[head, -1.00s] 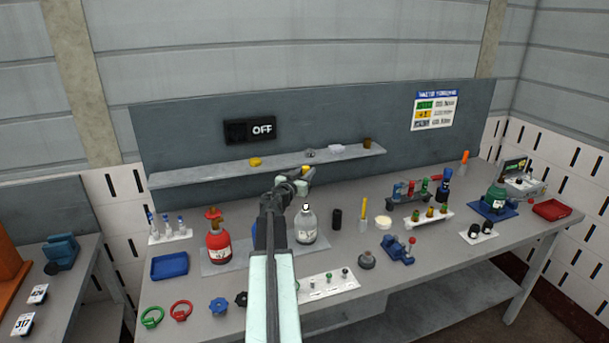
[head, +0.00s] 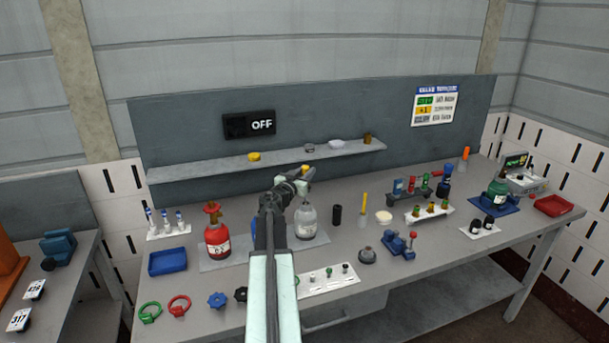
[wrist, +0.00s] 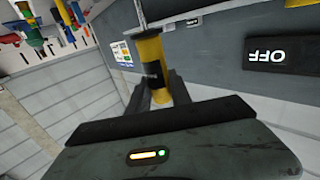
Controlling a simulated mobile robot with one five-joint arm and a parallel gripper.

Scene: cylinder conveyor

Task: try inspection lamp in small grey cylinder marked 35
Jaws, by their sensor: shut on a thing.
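My gripper (head: 304,174) is shut on a yellow and black cylindrical thing, which looks like the inspection lamp (wrist: 149,66). In the wrist view it stands between the two fingers, with a black band around its middle. In the head view only a small yellow part of the lamp (head: 305,168) shows. A small grey cylinder (head: 306,222) with a white label stands upright on the bench, just below my gripper in the picture. My gripper is apart from it. The number on its label is too small to read, and my arm stands close to its left side.
A red cylinder (head: 217,240) stands left of the grey one. A shelf (head: 220,167) with small caps runs behind my gripper. A black cylinder (head: 337,215), a yellow-topped tube (head: 363,212) and a blue vice (head: 398,246) stand to the right. An OFF sign (head: 249,125) hangs on the back panel.

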